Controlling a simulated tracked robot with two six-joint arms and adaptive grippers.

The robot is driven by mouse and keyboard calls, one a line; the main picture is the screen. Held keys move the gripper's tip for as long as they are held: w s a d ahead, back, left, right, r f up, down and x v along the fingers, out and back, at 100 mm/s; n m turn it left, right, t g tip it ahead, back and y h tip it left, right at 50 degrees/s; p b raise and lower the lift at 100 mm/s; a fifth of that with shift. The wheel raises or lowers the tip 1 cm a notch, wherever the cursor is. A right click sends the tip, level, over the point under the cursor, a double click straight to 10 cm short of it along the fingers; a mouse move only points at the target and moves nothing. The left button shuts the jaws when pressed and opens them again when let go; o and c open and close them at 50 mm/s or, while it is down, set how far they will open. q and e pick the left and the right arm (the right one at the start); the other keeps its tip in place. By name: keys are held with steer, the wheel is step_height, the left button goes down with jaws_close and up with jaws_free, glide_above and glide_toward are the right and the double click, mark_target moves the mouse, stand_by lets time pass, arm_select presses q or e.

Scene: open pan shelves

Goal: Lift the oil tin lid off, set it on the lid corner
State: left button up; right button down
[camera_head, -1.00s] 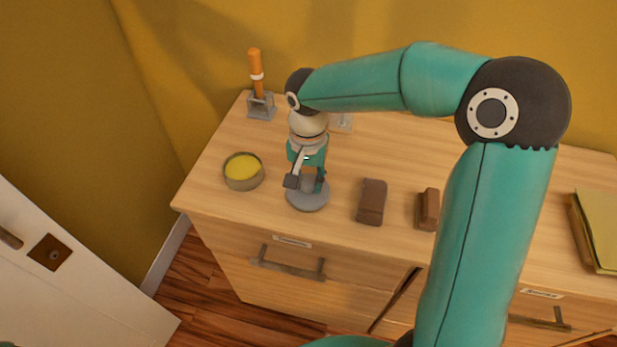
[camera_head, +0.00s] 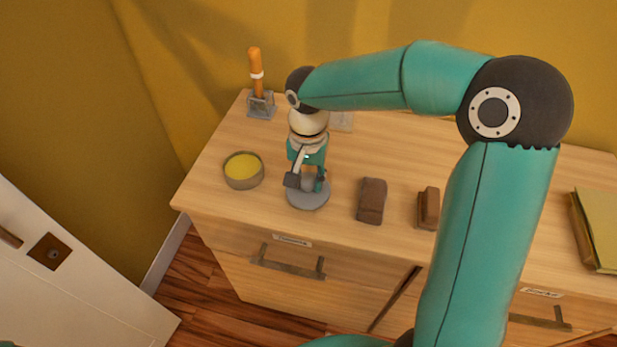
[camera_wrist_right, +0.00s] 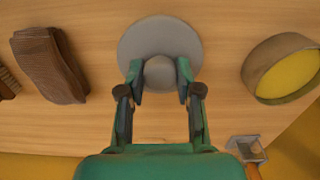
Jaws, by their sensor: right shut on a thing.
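The oil tin (camera_head: 243,183) is a round grey tin at the left of the worktop, open at the top with yellow inside. It also shows at the right of the right wrist view (camera_wrist_right: 257,68). The lid (camera_head: 309,201) is a flat grey disc to the right of the tin, near the worktop's front edge. My right gripper (camera_head: 306,183) is above the lid and shut on its round knob, which shows between the fingers in the right wrist view (camera_wrist_right: 160,72). I cannot tell whether the lid touches the wood. My left gripper is out of view.
Two brown blocks (camera_head: 371,201) (camera_head: 429,208), the second perhaps a brush, lie right of the lid. An orange-handled tool (camera_head: 257,72) stands in a grey holder (camera_head: 261,106) behind the tin. A yellow-green book-like stack (camera_head: 597,230) lies far right. Drawers (camera_head: 290,262) are below.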

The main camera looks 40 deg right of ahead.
steer(key=shift+f+b, duration=0.55)
steer(key=shift+f, duration=0.05)
stand_by(0.7)
steer(key=c, duration=0.7)
jaws_free()
steer(key=shift+r, duration=0.1)
steer(key=shift+r+p, duration=3.2)
steer(key=shift+r, duration=0.75)
step_height(320, 180, up, 12)
steer(key=shift+f, duration=0.1)
